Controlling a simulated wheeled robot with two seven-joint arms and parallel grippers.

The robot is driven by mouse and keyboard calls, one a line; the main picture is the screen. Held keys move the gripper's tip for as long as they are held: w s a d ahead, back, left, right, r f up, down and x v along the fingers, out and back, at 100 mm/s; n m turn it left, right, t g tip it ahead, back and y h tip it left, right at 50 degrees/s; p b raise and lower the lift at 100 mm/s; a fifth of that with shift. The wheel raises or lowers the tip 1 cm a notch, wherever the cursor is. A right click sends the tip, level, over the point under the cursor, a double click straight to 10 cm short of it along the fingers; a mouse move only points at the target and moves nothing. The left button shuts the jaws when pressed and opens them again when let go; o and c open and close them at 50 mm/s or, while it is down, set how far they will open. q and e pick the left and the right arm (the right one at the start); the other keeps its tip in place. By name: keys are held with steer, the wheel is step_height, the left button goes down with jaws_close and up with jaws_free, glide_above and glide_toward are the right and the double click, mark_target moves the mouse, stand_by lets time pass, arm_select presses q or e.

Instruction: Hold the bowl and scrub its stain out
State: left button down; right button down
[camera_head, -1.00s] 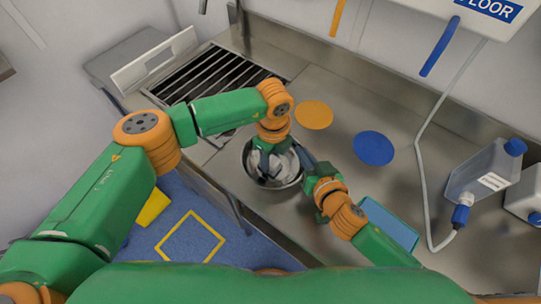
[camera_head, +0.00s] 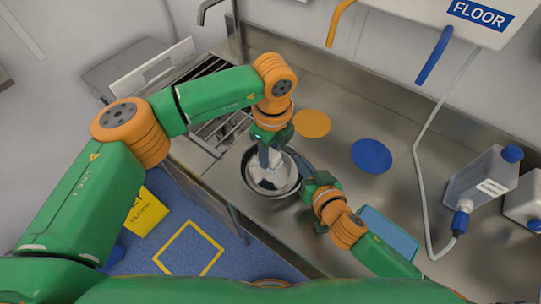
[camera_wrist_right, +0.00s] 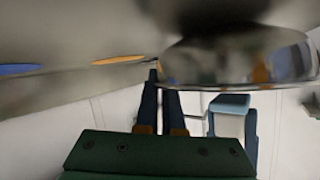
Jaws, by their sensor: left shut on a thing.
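The metal bowl (camera_head: 248,184) stands on the steel counter, and its rim (camera_wrist_right: 240,80) fills the upper right of the right wrist view. My left gripper (camera_head: 268,160) points down over the bowl, shut on a pale block that looks like a sponge (camera_head: 270,178). A light blue and white block (camera_wrist_right: 230,110), probably the same one, shows by the rim in the right wrist view. My right gripper (camera_head: 306,164) is at the bowl's right rim. Its two narrow fingers (camera_wrist_right: 160,85) lie close together at the rim's edge; their grip is unclear. I cannot make out a stain.
An orange disc (camera_head: 312,123) and a blue disc (camera_head: 372,156) lie behind and right of the bowl. A slatted drain (camera_head: 210,120) is at the left. A blue tray (camera_head: 390,232) and a capped jug (camera_head: 483,180) are at the right.

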steer(key=c, duration=1)
jaws_free()
steer(key=shift+o, duration=0.2)
